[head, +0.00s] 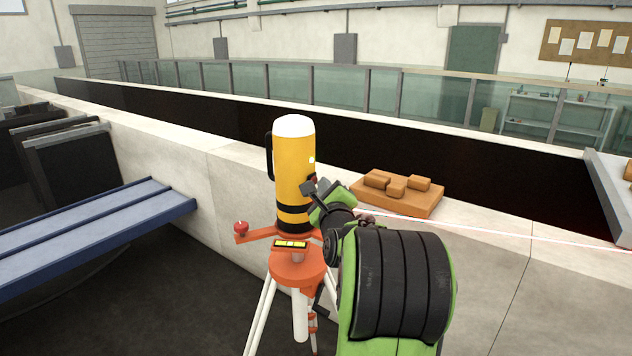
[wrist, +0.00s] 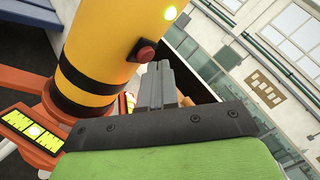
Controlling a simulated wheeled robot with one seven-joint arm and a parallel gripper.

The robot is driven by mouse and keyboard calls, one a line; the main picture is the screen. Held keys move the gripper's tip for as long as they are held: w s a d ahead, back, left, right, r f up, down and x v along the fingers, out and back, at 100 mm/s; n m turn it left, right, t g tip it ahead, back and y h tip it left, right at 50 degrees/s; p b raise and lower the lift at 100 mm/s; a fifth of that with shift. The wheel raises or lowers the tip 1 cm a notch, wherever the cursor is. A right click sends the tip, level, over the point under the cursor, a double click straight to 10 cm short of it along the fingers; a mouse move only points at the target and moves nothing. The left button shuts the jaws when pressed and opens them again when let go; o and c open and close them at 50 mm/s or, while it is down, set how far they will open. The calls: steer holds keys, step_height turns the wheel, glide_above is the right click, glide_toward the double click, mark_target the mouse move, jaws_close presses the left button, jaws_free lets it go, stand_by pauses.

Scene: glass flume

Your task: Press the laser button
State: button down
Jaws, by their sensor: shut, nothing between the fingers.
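The laser (head: 293,170) is a yellow cylinder with a white top and black bands, upright on an orange tripod (head: 297,268). Its red button (wrist: 144,52) sits on a dark mount on the side of the yellow body in the wrist view, below a lit spot (wrist: 170,13). In the head view the button is mostly hidden by my gripper (head: 309,187). My gripper, also in the wrist view (wrist: 158,70), is shut and empty. Its fingertips are beside the button, just right of it in the wrist view; I cannot tell whether they touch.
A wooden board with orange blocks (head: 398,193) lies on the pale flume wall (head: 240,160) to the right. A thin light beam runs along the wall to the right. A blue beam (head: 95,230) is at the left. Dark floor lies in front.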

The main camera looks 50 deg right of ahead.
steer(key=shift+w, duration=0.3)
stand_by(0.4)
steer(key=shift+s+b, duration=0.4)
steer(key=shift+s, duration=0.2)
steer(key=shift+d, duration=0.1)
steer(key=s+b, duration=0.2)
steer(key=s, duration=0.1)
steer(key=s+b, duration=0.1)
steer(key=s, duration=0.1)
steer(key=shift+d+f, duration=0.15)
steer(key=shift+d, duration=0.1)
steer(key=shift+s, duration=0.45)
steer(key=shift+a, duration=0.1)
